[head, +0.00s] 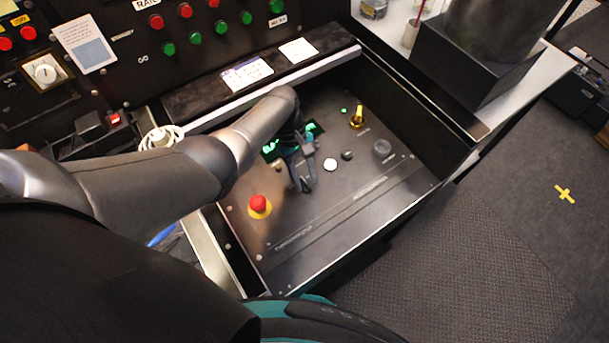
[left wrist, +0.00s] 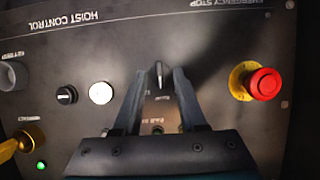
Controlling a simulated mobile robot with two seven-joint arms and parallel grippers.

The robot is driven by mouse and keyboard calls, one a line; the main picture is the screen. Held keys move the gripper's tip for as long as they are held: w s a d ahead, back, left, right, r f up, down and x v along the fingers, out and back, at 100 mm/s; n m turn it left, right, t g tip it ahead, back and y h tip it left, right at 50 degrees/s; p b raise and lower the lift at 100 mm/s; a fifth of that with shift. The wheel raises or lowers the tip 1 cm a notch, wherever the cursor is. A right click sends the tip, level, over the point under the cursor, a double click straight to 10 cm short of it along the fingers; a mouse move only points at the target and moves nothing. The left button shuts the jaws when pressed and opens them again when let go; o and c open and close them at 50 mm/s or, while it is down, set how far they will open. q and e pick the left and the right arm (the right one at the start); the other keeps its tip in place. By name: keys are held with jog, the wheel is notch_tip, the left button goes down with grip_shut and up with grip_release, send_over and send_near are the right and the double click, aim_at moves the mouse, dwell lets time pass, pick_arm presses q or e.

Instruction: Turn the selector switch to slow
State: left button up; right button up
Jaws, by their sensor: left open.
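A hoist control panel (head: 340,190) carries several controls in the open box. My left gripper (head: 303,186) is low over its middle, pointing down. In the left wrist view, the open fingers (left wrist: 160,76) stand on either side of a narrow, dark pointed knob (left wrist: 158,73), with a gap showing around it. It looks like the selector switch; its small label is too blurred to read. A black knob with a light mark (left wrist: 66,95) sits to the left, beside a white button (left wrist: 101,93). In the head view, the gripper hides the knob between the fingers. My right gripper is not in view.
A red emergency stop (head: 259,204) on a yellow base is close to the gripper. A yellow switch (head: 356,119), a grey knob (head: 382,148) and the white button (head: 330,165) are on its other side. Raised box walls surround the panel.

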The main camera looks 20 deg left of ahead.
pick_arm(q)
jog(key=p+v, duration=0.5)
jog(key=v, duration=1)
jog(key=shift+r, duration=0.1)
